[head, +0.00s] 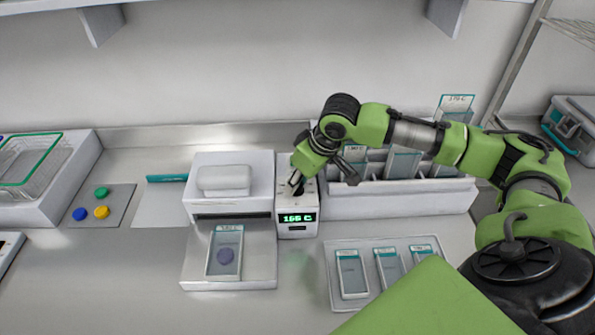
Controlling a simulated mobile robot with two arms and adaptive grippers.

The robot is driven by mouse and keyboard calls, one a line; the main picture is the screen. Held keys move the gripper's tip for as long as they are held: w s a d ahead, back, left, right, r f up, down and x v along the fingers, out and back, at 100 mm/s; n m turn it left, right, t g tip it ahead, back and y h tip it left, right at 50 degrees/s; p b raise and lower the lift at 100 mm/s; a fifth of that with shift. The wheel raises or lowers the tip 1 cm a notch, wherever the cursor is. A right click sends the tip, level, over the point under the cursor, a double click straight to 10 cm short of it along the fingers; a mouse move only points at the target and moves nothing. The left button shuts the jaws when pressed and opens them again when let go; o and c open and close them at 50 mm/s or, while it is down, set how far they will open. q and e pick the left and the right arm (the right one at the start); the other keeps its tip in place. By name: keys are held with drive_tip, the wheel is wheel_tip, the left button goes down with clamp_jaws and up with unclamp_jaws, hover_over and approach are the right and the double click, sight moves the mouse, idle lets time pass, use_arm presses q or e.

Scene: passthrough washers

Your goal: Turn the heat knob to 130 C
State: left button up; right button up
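The heat control box (298,231) is a small white unit with a lit green display (297,218). The display reads 155 C or 166 C; the middle digits are too small to be sure. The heat knob is on top of the box and is hidden by my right gripper (296,184). My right gripper points down with its dark fingertips at the top of the box. I cannot tell whether the fingers are closed on the knob. My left gripper is not in view.
A white press (233,172) stands left of the box, with a labelled pouch (225,252) on its front plate. A rack (428,197) of pouches is close on the right, under my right arm. A tray (333,281) of pouches lies in front. Coloured discs (102,212) lie at left.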

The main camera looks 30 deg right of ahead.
drive_tip(key=n+p, duration=0.1)
drive_tip(key=n+y+p, duration=0.1)
drive_tip(key=n+p, duration=0.1)
drive_tip(key=p, duration=0.1)
drive_tip(key=shift+d+r+n+g, duration=0.15)
drive_tip(key=shift+r+n+g, duration=0.15)
drive_tip(key=shift+g, duration=0.1)
drive_tip(key=shift+w+f+n+y+p, duration=0.1)
drive_tip(key=shift+n+y+p, duration=0.4)
drive_tip(key=shift+n, duration=0.4)
drive_tip(key=n+g, duration=0.1)
drive_tip(key=n, duration=0.1)
drive_tip(key=shift+f+n+y+p, duration=0.15)
drive_tip(key=shift+n+y+p, duration=0.15)
drive_tip(key=shift+p, duration=0.1)
drive_tip(key=shift+w+d+n+g+y, duration=0.1)
drive_tip(key=shift+n+g+y, duration=0.35)
drive_tip(key=shift+n, duration=1.15)
drive_tip(key=shift+g+h, duration=0.25)
drive_tip(key=o, duration=1.1)
